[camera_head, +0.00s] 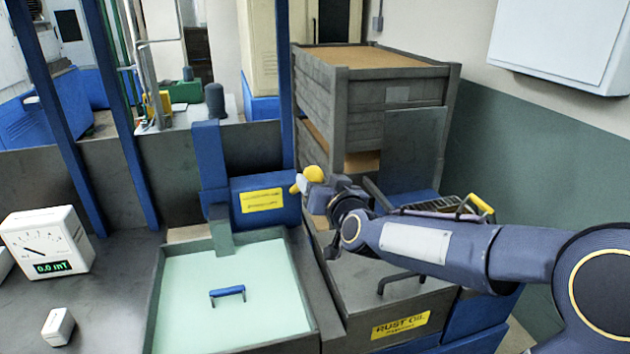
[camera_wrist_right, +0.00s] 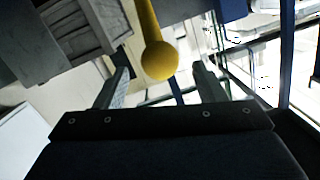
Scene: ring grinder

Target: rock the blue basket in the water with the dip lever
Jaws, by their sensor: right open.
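The tank (camera_head: 160,318) holds pale green water (camera_head: 235,325). A blue handle (camera_head: 227,292) shows at the water's surface; I take it for the blue basket's, and the rest is hidden under the water. The dip lever's yellow ball knob (camera_head: 313,174) stands beside the blue housing (camera_head: 264,188) behind the tank. My right gripper (camera_head: 318,197) is at the knob. In the right wrist view the knob (camera_wrist_right: 160,60) with its yellow rod lies between the open fingers (camera_wrist_right: 163,85), with a gap showing on both sides. My left gripper is not in view.
A rust oil box (camera_head: 400,327) with a dark handle stands right of the tank. A wire basket with a yellow grip (camera_head: 481,203) is behind my right arm. Stacked grey crates (camera_head: 385,95) stand at the back. A meter (camera_head: 45,243) is on the left.

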